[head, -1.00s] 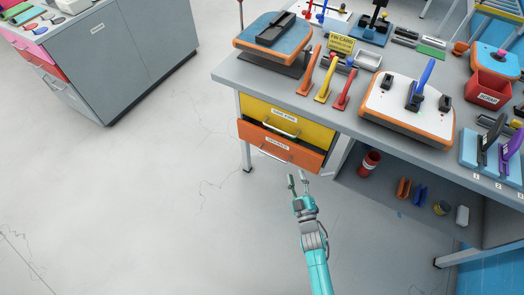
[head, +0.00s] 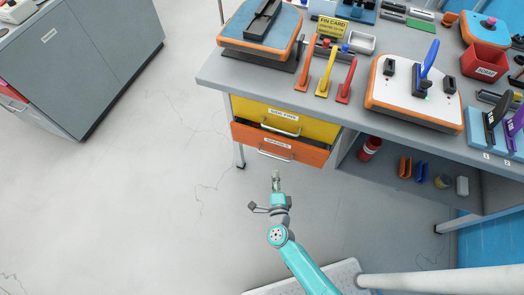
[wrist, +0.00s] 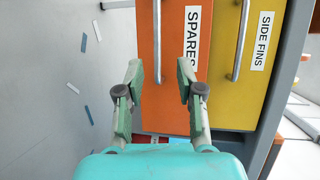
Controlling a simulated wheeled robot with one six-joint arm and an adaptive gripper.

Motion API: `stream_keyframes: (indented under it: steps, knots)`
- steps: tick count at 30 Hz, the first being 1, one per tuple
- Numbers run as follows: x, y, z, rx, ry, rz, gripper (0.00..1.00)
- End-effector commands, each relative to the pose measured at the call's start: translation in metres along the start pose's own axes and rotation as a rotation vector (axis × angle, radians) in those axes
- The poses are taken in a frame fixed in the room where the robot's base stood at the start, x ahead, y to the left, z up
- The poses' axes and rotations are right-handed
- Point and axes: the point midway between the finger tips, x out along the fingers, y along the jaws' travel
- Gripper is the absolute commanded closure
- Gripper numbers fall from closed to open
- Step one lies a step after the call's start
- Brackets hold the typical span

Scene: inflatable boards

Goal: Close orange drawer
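The orange drawer (head: 300,153), labelled SPARES, is below the yellow drawer (head: 312,127) at the bench's left end. It stands out slightly, with a dark gap above its front. In the wrist view the orange front (wrist: 174,85) stands upright in the picture, left of the yellow one, with its metal handle (wrist: 157,45) near the top. My gripper (head: 276,175) is in front of and below the orange drawer, apart from it in the head view. In the wrist view my gripper (wrist: 160,75) is open and empty, its fingertips framing the orange front.
The workbench (head: 215,75) carries colored tools, boards and a red bin (head: 485,62). A lower shelf at right holds a red can (head: 370,148) and small parts. A grey cabinet (head: 85,60) stands at left. The floor between is clear.

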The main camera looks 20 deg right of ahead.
Motion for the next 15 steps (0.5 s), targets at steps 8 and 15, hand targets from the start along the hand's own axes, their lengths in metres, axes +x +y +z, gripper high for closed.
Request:
stream_keyframes:
  steps: [8, 15]
  knots:
    - [0.017, 0.003, -0.002, 0.044, 0.008, 0.013, 0.63]
    - [0.059, 0.003, -0.002, 0.04, 0.009, 0.012, 0.63]
